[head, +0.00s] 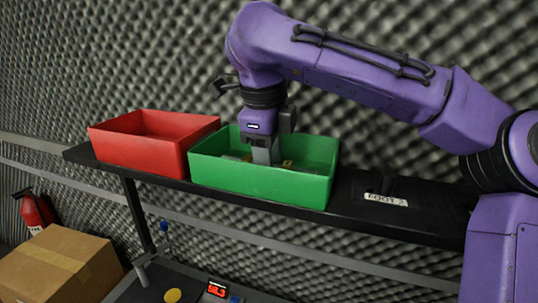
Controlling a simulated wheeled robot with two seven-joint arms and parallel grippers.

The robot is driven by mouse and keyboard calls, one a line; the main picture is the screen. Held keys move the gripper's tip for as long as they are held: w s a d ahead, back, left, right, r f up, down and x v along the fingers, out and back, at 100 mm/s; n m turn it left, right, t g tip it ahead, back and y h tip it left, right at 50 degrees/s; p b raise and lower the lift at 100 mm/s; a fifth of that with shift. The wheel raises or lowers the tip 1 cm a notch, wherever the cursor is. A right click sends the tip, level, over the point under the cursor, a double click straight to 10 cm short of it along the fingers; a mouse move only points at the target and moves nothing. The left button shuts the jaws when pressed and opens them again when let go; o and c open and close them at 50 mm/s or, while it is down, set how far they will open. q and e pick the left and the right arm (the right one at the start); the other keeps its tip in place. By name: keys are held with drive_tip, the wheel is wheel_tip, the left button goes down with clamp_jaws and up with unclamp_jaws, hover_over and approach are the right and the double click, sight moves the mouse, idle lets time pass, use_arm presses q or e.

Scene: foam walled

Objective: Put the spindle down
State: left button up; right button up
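My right gripper (265,155) points down into the green bin (262,184) on the black shelf. Its fingertips are partly behind the bin's front wall, so I cannot tell whether it is open, shut or holding something. Small grey and yellowish parts (287,163) show in the bin beside the gripper. I cannot make out which thing is the spindle; it may be hidden by the bin wall or the gripper. My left gripper is not in view.
A red bin (150,143) stands left of the green one. Right of the green bin is bare shelf (350,190) with a white label (386,200) and a dark object. Below are a scale display (217,289), a yellow disc (172,296), and a cardboard box (60,265).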

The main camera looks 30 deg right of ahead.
drive_tip(key=shift+r, duration=0.2)
drive_tip(key=v, duration=1.1)
drive_tip(key=shift+r, duration=0.3)
drive_tip(key=shift+s+a, duration=0.1)
